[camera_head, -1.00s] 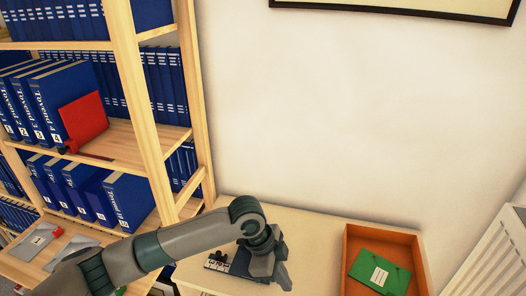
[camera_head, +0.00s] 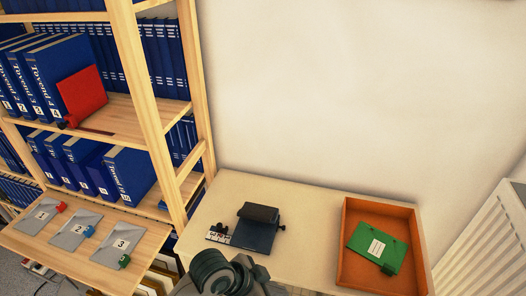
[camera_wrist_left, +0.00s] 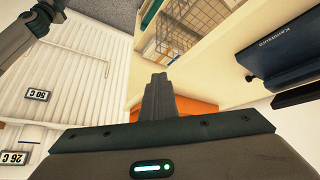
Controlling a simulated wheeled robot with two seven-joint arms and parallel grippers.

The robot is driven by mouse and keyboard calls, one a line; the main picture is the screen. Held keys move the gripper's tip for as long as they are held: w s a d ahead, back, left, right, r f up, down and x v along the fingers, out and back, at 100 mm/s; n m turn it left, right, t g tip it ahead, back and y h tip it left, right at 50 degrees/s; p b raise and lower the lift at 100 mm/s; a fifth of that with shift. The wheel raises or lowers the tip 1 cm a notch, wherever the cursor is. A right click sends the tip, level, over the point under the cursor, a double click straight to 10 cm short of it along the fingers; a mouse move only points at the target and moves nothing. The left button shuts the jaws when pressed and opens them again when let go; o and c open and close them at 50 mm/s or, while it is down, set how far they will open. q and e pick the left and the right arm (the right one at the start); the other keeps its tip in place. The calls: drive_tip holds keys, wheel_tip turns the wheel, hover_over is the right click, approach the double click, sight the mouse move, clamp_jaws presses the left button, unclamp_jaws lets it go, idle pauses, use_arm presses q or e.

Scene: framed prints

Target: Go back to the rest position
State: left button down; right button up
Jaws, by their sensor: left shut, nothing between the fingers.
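My left gripper (camera_wrist_left: 158,82) is shut and empty, its fingers together in the left wrist view. In the head view only part of my left arm shows at the bottom centre, in front of the cream table (camera_head: 312,205), and the fingertips cannot be made out. A dark blue flat object with a black top part (camera_head: 257,232) lies on the table beyond my arm, apart from it. My right gripper is not clearly seen; a grey part of my body shows at the top left of the wrist view.
An orange tray (camera_head: 347,262) with a green folder (camera_head: 376,248) stands on the table's right. A wooden shelf (camera_head: 150,90) with blue binders and a red folder (camera_head: 82,92) stands left. Its low board (camera_head: 60,248) bears three numbered grey envelopes. A white radiator (camera_head: 485,250) is at right.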

use_arm(q)
drive_tip(key=s+a+f+n+y, duration=0.2)
drive_tip(key=s+a+f+n, duration=0.15)
drive_tip(key=s+a, duration=0.4)
drive_tip(key=s+a+f+n+t+y, duration=0.1)
drive_tip(key=s+a+f+n+y, duration=0.2)
drive_tip(key=a, duration=0.7)
drive_tip(key=s+a+f+n+y, duration=0.1)
drive_tip(key=s+a+n+y, duration=0.1)
drive_tip(key=s+a+n, duration=0.5)
wheel_tip(320, 180, down, 31)
drive_tip(key=s+a+m+g+b, duration=0.1)
drive_tip(key=a+m+b, duration=0.1)
drive_tip(key=m, duration=0.1)
drive_tip(key=s+a+f+g+b, duration=0.1)
drive_tip(key=s+a+f, duration=0.2)
drive_tip(key=s+f, duration=1.4)
drive_tip(key=shift+s+f+b, duration=0.3)
drive_tip(key=shift+f+b, duration=0.1)
drive_tip(key=shift+f, duration=0.1)
